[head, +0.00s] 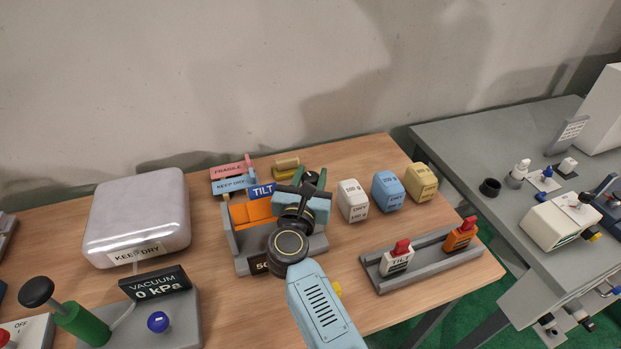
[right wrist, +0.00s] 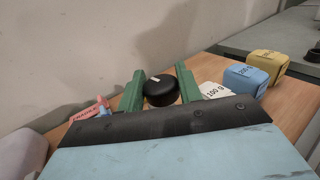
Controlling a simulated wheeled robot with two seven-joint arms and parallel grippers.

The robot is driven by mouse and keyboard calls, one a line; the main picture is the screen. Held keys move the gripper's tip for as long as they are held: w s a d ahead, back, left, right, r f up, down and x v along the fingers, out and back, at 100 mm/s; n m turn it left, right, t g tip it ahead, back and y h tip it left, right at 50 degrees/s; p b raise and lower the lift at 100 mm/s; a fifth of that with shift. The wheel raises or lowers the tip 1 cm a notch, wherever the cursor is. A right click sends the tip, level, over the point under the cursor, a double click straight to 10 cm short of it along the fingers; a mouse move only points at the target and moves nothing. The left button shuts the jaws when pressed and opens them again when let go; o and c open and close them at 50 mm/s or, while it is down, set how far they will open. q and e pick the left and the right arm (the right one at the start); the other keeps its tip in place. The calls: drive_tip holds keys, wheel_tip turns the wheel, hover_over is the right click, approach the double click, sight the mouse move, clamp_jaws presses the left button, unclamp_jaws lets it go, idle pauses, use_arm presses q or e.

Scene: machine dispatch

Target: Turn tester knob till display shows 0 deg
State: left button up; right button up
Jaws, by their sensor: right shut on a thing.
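The tilt tester is a grey frame (head: 240,246) with an orange block (head: 252,212) on it and a blue TILT sign (head: 262,191) behind. Its dark front display (head: 261,265) shows a "5" and part of another character; my right arm hides the rest. My right gripper (head: 312,180) reaches over the tester's right side. In the right wrist view its green fingers (right wrist: 160,92) are shut on a round black knob (right wrist: 161,91), one finger on each side. In the head view the gripper mostly hides the knob. My left gripper is not in view.
White (head: 353,200), blue (head: 388,190) and yellow (head: 421,180) weights stand right of the tester. A grey rail (head: 425,262) with two red-topped blocks lies at front right. A vacuum station (head: 180,325) and a pale KEEP DRY case (head: 137,215) stand left.

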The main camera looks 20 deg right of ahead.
drive_tip(key=shift+r, duration=0.1)
drive_tip(key=o, duration=0.9)
drive_tip(key=shift+o, duration=0.2)
